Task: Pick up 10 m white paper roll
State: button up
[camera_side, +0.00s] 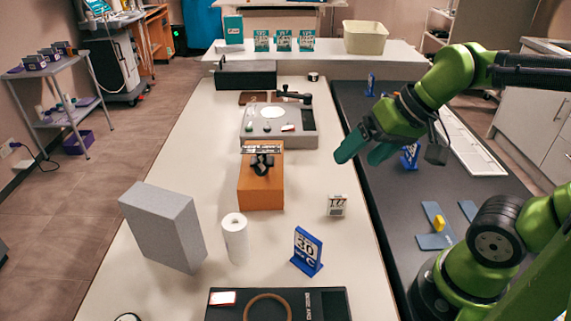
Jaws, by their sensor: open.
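The white paper roll (236,240) stands upright on the pale table, just right of a large grey block. Its top shows a dark core hole. My gripper (362,156) has green fingers and is at the right edge of the pale table, above and to the right of the roll and well apart from it. The gripper is open, and I see nothing between its fingers.
A grey block (164,228) stands close to the roll's left. An orange box (261,184) lies behind it. A blue "30" sign (307,252) and a small white card (336,205) stand to its right. A black tray (330,304) lies in front.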

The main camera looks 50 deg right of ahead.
jog(key=w+a+f+m+g+y, duration=0.4)
jog(key=w+f+m+g+y, duration=0.15)
jog(key=f+g, duration=0.25)
jog(key=m+y, duration=0.7)
jog(key=y, duration=0.3)
send_near(225, 231)
jog(key=shift+m+t, duration=0.25)
jog(key=shift+t, duration=0.35)
jog(key=a, duration=0.6)
jog(key=s+a, duration=0.1)
jog(key=a, duration=0.2)
jog(key=shift+a, duration=0.15)
jog(key=shift+c, duration=0.5)
jog(key=c, duration=1)
